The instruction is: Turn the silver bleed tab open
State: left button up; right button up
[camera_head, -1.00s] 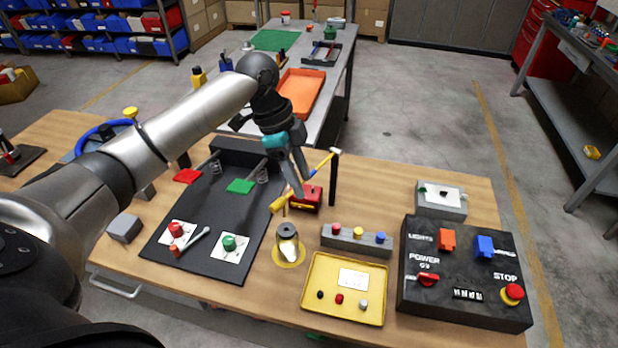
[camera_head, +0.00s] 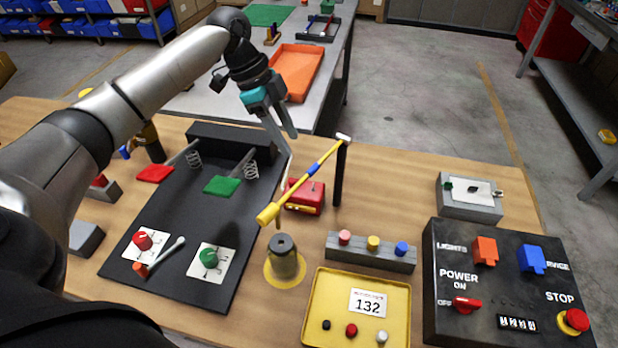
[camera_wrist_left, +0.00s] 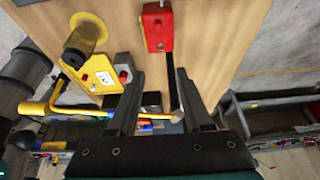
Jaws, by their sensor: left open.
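A small silvery piece (camera_head: 499,193) sticks out at the right end of a grey box (camera_head: 470,211) on the back right of the table. It is too small to tell whether it is the bleed tab or how it is turned. My left gripper (camera_head: 291,147) is open and empty, pointing down above the table's back edge, far left of that box. In the left wrist view its two fingers (camera_wrist_left: 152,64) stand wide apart with nothing between them. The grey box cannot be made out in the wrist view. My right gripper is out of view.
A yellow-handled bar (camera_head: 290,190) slants up to a black post (camera_head: 340,178) beside a red box (camera_head: 306,197), near my left gripper. A dark cylinder (camera_head: 284,262), yellow tray (camera_head: 340,292), button block (camera_head: 370,254) and black switch panel (camera_head: 500,272) stand in front.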

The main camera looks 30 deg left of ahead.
aim_at(313, 185)
pick_arm(q)
jog(key=b+x, duration=0.1)
jog(key=x, duration=1.1)
jog(key=shift+f, duration=0.15)
grip_shut()
